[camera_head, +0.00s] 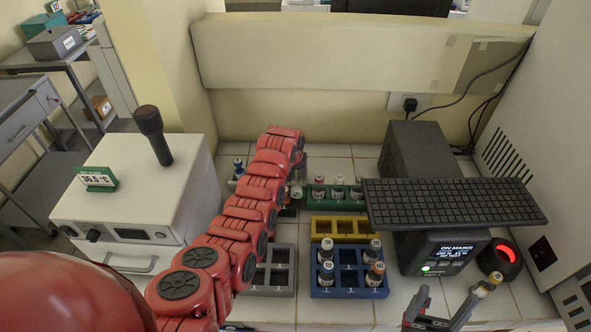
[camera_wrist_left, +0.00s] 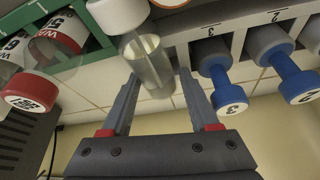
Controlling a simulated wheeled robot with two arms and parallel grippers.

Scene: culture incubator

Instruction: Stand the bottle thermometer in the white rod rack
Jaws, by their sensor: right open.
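The bottle thermometer, a clear glass bottle with a white cap (camera_wrist_left: 152,65), is between the fingers of my left gripper (camera_wrist_left: 160,76) in the left wrist view. In the head view my red left arm hides most of that rack and the left gripper; a blue rod (camera_head: 238,165) shows left of the arm. My right gripper (camera_head: 457,288) is open and empty at the bottom right.
A green rack (camera_head: 325,205) with vials stands right of my left gripper. A yellow rack (camera_head: 338,220), blue rack (camera_head: 350,292) and grey rack (camera_head: 285,290) stand nearer. A keyboard (camera_head: 455,202) lies on a black unit at the right. A white box (camera_head: 125,200) stands left.

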